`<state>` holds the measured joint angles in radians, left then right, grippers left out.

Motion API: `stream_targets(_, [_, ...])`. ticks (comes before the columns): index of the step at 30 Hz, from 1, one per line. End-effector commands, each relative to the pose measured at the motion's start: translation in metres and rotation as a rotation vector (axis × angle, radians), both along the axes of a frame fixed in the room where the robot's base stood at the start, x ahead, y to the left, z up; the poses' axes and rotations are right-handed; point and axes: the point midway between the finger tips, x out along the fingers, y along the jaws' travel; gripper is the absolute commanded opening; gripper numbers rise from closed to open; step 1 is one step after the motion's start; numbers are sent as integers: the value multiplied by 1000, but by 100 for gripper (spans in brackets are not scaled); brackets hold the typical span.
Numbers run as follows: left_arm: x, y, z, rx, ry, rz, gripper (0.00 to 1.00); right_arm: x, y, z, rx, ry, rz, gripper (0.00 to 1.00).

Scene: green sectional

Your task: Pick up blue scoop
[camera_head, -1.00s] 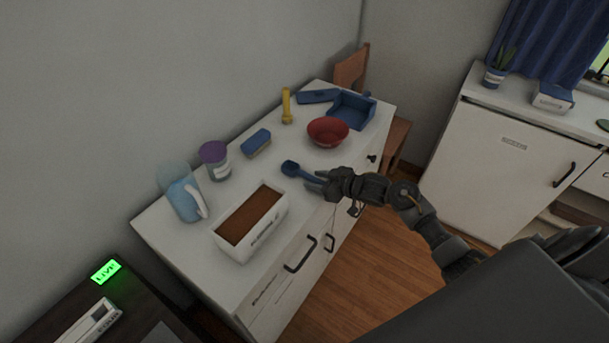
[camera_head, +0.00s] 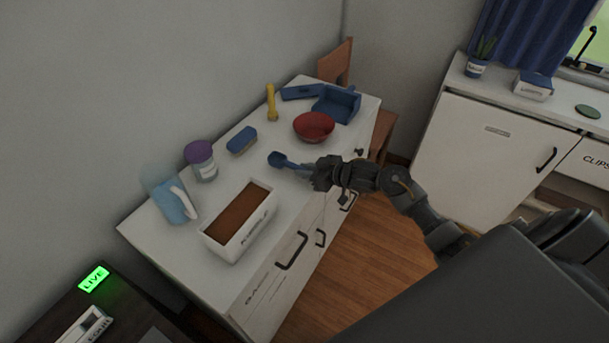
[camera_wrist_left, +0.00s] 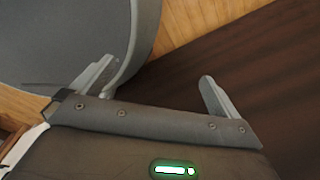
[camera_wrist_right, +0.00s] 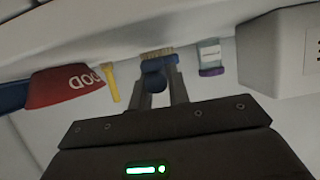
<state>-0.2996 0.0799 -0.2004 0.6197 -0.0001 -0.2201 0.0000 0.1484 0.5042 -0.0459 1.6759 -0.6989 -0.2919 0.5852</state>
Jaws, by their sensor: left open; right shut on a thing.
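The blue scoop (camera_head: 279,159) shows at the front middle of the white counter in the head view, its bowl pointing left. My right gripper (camera_head: 307,172) is shut on its handle, which the fingers partly hide. In the right wrist view the scoop (camera_wrist_right: 154,81) shows between the close-set fingertips of that gripper (camera_wrist_right: 157,92). I cannot tell whether the scoop touches the counter or is just above it. My left gripper (camera_wrist_left: 155,80) is open and empty in the left wrist view, away from the counter.
Near the scoop are a red bowl (camera_head: 314,127), a blue brush (camera_head: 242,141) and a white box with brown filling (camera_head: 211,236). A purple-lidded jar (camera_head: 201,160), a blue pitcher (camera_head: 170,203), a yellow flashlight (camera_head: 271,103) and a blue dustpan (camera_head: 337,104) stand farther off.

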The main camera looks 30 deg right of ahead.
Motion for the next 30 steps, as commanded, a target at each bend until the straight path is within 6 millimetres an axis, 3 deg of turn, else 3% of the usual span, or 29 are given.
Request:
stream_targets(9, [0, -1, 1, -1, 0, 0, 100, -43, -26, 66, -7, -4, 2, 0])
stream_targets(19, [0, -1, -6, -1, 0, 1, 100, -100, -59, 92, -5, 1, 2, 0])
stream_targets(30, [0, 0, -8, 0, 0, 1, 100, -120, -71, 105, 1, -1, 0, 0])
